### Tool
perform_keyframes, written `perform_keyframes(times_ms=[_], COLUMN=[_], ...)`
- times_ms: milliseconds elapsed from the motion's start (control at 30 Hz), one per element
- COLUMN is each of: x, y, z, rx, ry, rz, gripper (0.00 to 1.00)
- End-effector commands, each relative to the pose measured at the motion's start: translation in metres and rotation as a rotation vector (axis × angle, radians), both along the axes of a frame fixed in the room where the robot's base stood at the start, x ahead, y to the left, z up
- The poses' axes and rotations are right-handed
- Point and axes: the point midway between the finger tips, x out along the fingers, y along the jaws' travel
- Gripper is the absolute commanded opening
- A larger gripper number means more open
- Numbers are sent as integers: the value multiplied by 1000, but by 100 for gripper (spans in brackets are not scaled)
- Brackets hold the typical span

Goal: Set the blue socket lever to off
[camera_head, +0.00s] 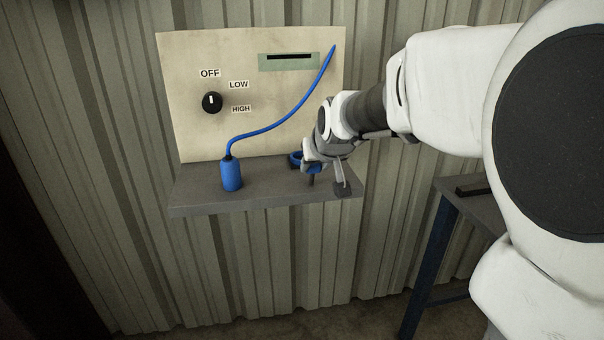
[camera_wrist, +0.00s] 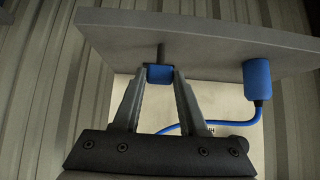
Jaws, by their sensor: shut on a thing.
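A blue socket (camera_head: 295,159) shows as a ring at the right end of the grey shelf, partly hidden behind my gripper. In the wrist view, a blue block (camera_wrist: 159,74) on a short dark stem (camera_wrist: 160,53) stands out by the shelf; I take it as the socket's lever. My gripper (camera_head: 326,180) is at the shelf's right end. In the wrist view, its two fingers (camera_wrist: 160,80) are on either side of the blue block and closed on it. I see no label for the lever's positions, so its setting cannot be told.
A blue plug (camera_head: 231,175) stands on the shelf (camera_head: 265,198), its blue cable (camera_head: 290,120) running up the panel (camera_head: 190,60). The panel holds a black knob (camera_head: 212,102) with OFF, LOW and HIGH labels, and a slot (camera_head: 289,57). A table (camera_head: 465,208) stands at right.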

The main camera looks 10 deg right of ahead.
Motion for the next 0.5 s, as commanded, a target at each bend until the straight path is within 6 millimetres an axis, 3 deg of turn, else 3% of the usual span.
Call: perform_keyframes(times_ms=[500], x=[-6], y=[0], z=[-3], rx=[1], ry=[-87], rz=[-1], gripper=[0])
